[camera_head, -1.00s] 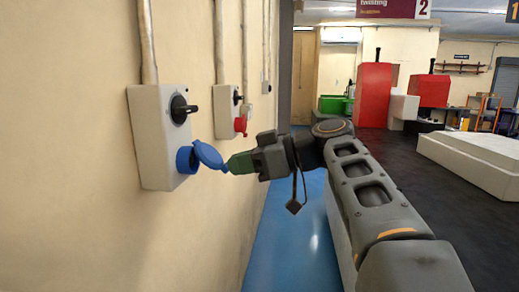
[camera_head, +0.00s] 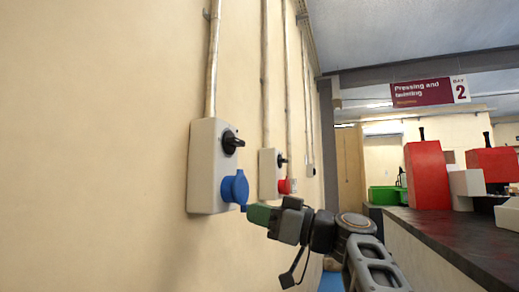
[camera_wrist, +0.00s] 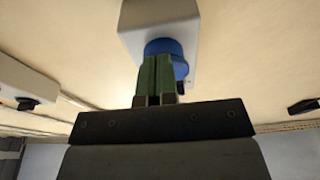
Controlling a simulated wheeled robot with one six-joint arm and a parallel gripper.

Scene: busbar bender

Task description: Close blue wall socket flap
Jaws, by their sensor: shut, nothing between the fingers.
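The blue wall socket sits low on a white box (camera_head: 205,165) fixed to the wall, under a black rotary switch (camera_head: 231,142). Its blue flap (camera_head: 239,188) now lies upright over the socket front in the head view; I cannot tell whether it is fully seated. My gripper (camera_head: 249,213) is shut and empty, with its green fingertips just right of and below the flap. In the wrist view, the shut green fingers (camera_wrist: 156,75) overlap the blue socket (camera_wrist: 164,47) and hide part of it. I cannot tell whether they touch it.
Another white box (camera_head: 268,172) with a red socket (camera_head: 285,186) is farther along the wall. Conduits run up the wall. A dark-topped counter (camera_head: 450,235) stands at the right, with red machines (camera_head: 427,175) and a green bin (camera_head: 384,195) behind.

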